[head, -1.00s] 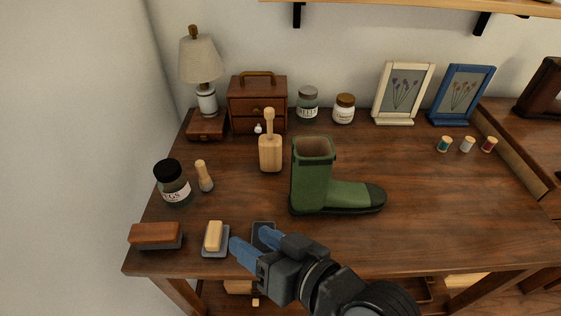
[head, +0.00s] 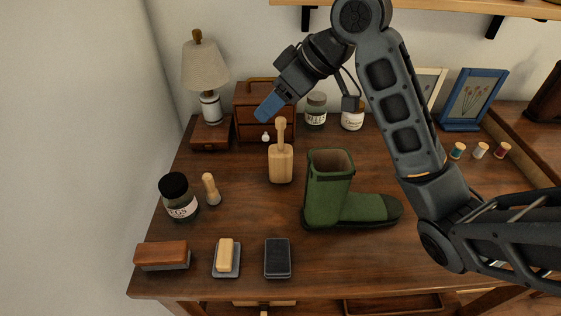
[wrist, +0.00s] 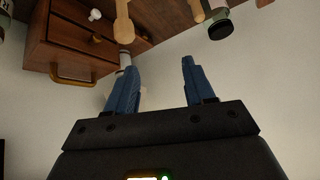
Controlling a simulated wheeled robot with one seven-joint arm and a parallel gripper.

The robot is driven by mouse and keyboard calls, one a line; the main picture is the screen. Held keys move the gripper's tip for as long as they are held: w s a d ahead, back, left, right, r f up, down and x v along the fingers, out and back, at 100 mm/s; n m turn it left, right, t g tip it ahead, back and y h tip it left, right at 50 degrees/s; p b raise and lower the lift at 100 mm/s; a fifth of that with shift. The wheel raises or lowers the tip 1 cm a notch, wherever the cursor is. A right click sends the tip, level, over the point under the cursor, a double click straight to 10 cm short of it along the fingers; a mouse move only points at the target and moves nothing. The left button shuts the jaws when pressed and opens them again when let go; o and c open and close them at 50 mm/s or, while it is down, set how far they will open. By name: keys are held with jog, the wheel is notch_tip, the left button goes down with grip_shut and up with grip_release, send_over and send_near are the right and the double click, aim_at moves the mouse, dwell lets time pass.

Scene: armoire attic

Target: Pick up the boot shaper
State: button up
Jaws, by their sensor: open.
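The boot shaper (head: 281,164), which I take to be the pale wooden block with an upright knobbed handle, stands on the table left of the green boot (head: 327,190). My gripper (head: 268,107) is open and empty. In the head view it appears above and left of the shaper's handle, pointing down and left. In the wrist view my gripper (wrist: 155,85) has its two blue fingers apart with nothing between them. A pale wooden handle (wrist: 123,22), probably the shaper's, shows beyond the left fingertip.
The wooden drawer box (head: 250,103) and lamp (head: 205,70) stand behind. A dark-lidded jar (head: 177,196) and wooden peg (head: 211,189) are at left. Brushes and a dark pad (head: 278,258) line the front edge. My arm hides part of the right side.

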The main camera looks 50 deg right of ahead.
aim_at(283, 119)
jog(key=shift+g+h, duration=0.5)
jog(key=shift+g, duration=0.1)
jog(key=shift+w+d+f, duration=0.2)
jog(key=shift+d+f, duration=0.3)
jog(key=shift+f, duration=0.6)
jog(key=shift+w+d+f, duration=0.2)
jog(key=shift+d+f, duration=0.25)
jog(key=shift+f, duration=0.7)
jog(key=shift+w+d+f, duration=0.2)
jog(key=shift+d+f, duration=0.3)
jog(key=shift+f, duration=0.6)
grip_shut()
